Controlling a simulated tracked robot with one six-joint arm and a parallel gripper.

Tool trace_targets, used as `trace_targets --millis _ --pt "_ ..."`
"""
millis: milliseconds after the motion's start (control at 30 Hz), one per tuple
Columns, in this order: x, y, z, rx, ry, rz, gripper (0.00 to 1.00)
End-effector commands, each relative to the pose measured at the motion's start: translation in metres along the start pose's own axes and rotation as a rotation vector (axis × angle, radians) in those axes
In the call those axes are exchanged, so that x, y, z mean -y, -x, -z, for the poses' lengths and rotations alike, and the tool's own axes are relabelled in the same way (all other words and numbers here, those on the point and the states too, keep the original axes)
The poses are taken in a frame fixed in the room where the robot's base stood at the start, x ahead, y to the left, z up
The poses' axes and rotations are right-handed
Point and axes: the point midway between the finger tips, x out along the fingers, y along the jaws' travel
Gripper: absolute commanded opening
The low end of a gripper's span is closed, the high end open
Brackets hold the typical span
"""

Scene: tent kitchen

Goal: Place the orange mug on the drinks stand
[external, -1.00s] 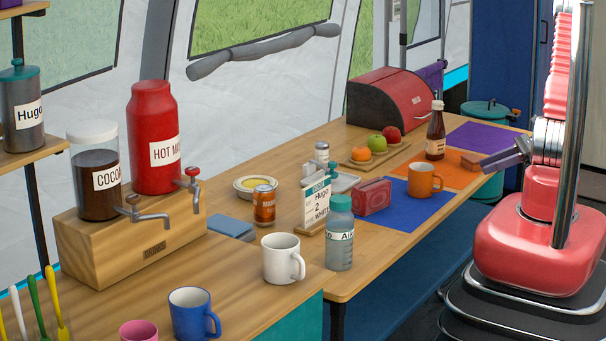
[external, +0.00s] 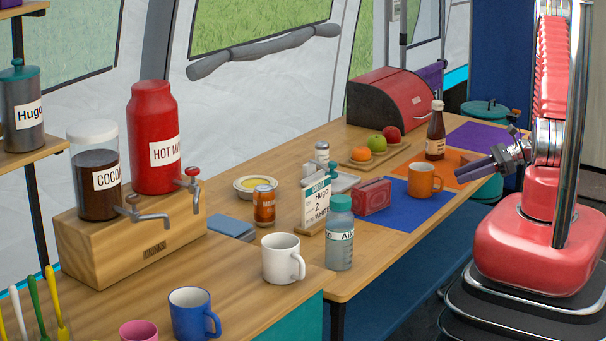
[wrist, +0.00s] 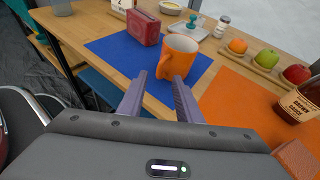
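The orange mug (external: 424,181) stands upright on the blue mat (external: 388,215), with its handle toward my gripper. In the wrist view the mug (wrist: 178,58) sits just beyond my fingertips. My gripper (external: 467,175) is open and empty, to the right of the mug in the external view; its two purple fingers (wrist: 160,82) are spread apart, not touching the mug.
A red toaster-like box (external: 373,196) is beside the mug. A brown sauce bottle (external: 435,135) and a fruit board (external: 362,162) are behind it. A white mug (external: 282,259), blue mug (external: 191,314) and teal-capped bottle (external: 339,240) stand nearer the drinks stand.

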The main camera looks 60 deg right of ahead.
Motion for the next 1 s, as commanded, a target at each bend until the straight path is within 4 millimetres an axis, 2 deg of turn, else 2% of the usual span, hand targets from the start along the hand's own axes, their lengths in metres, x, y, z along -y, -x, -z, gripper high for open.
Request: trace_targets --millis 533,1000 --pt "0.000 -0.010 -0.001 0.000 0.000 -0.001 0.32" --pt "-0.001 -0.054 -0.004 0.000 0.000 -0.003 0.32"
